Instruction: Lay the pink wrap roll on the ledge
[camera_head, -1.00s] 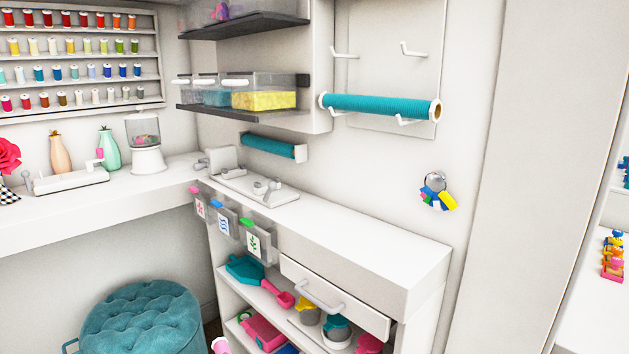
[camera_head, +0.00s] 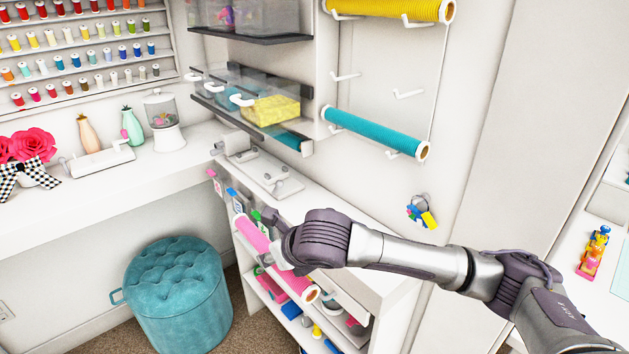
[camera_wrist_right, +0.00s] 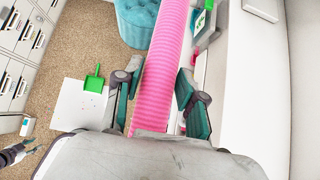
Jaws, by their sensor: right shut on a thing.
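The pink wrap roll (camera_head: 252,235) is a long ribbed tube with a pale end. My right gripper (camera_head: 277,247) holds it near the front of the white cabinet, partly hiding it. In the right wrist view, the roll (camera_wrist_right: 165,65) runs between both fingers of the gripper (camera_wrist_right: 156,95). The roll is tilted in the head view, its open end low and to the right. The white cabinet top (camera_head: 318,203) is a flat ledge behind my right arm, partly hidden by it. A dark gripper part (camera_wrist_right: 12,154), likely my left, shows at the right wrist view's lower left edge.
Wall pegs hold a yellow roll (camera_head: 390,9) and a teal roll (camera_head: 375,133); the pegs between are empty. A white device (camera_head: 265,175) occupies the counter corner. A teal ottoman (camera_head: 178,290) stands left of the cabinet. Cards hang on the cabinet's front edge.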

